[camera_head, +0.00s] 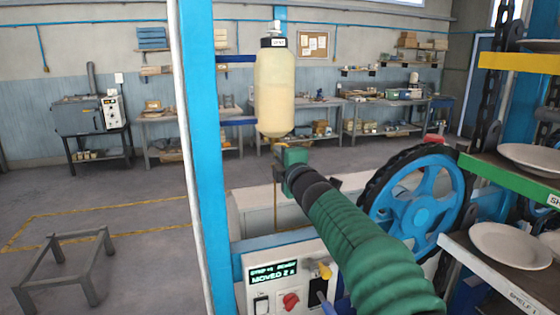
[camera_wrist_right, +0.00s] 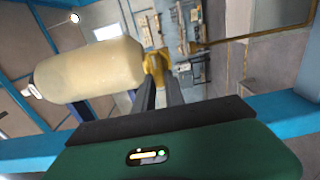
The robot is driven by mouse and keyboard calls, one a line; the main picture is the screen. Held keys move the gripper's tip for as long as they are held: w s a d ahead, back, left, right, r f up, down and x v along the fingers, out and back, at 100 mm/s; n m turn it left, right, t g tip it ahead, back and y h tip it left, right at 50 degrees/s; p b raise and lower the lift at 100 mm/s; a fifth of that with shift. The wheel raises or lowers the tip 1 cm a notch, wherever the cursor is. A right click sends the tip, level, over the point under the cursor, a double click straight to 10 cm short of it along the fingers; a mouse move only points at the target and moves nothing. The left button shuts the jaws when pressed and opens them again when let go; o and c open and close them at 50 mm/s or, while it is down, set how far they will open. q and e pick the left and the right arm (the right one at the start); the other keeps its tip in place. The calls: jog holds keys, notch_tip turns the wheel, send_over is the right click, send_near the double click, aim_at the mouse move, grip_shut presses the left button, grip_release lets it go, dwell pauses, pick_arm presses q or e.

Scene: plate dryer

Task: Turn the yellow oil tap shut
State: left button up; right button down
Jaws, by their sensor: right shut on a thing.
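The yellow oil tap (camera_wrist_right: 156,64) shows in the right wrist view, at the lower end of the cream-coloured oil bottle (camera_wrist_right: 90,70). My right gripper (camera_wrist_right: 158,84) has its two dark fingers at the tap and is shut on it. In the head view the bottle (camera_head: 274,92) hangs upright beside a blue post, and my right gripper (camera_head: 290,156) is just below it. The gripper hides the tap in that view. How far the tap is turned cannot be told. My left gripper is not in view.
A blue post (camera_head: 205,150) stands left of the bottle. A blue handwheel (camera_head: 418,210) is right of my arm. A control panel (camera_head: 272,290) with a red knob is below. Shelves with plates (camera_head: 505,245) stand at right. Open floor lies at left.

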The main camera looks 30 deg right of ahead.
jog(key=shift+f, duration=0.25)
